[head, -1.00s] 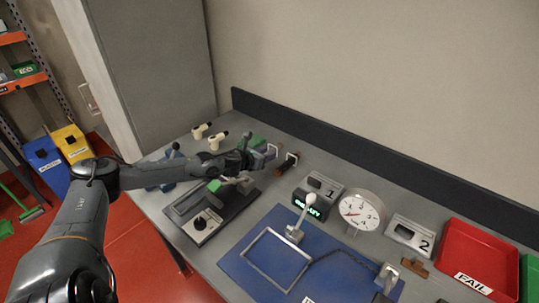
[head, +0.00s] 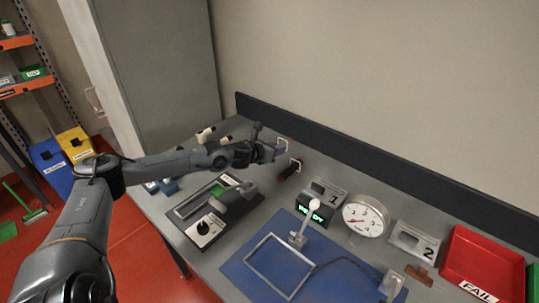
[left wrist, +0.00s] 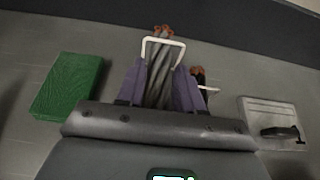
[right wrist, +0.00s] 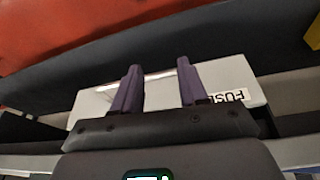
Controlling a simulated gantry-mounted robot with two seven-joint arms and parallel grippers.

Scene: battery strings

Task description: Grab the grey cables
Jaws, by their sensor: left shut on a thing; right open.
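My left gripper (head: 277,153) is at the back of the bench. In the left wrist view its purple fingers (left wrist: 160,88) are shut around a bundle of grey cables (left wrist: 158,76) with reddish-brown ends. A white wire bracket (left wrist: 180,43) arches over the bundle; it also shows in the head view (head: 284,141). A second, dark bundle with reddish-brown ends (head: 289,170) lies to the right in its own white bracket. My right gripper (right wrist: 160,90) shows only in the right wrist view, open and empty, above a pale box with a partly hidden label (right wrist: 245,90).
A tester with a black knob (head: 207,228) stands in front of my left arm. A green block (left wrist: 68,86) lies left of the gripper. A dial gauge (head: 365,215), a metal frame on a blue mat (head: 237,262) and a red FAIL tray (head: 447,270) are to the right.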

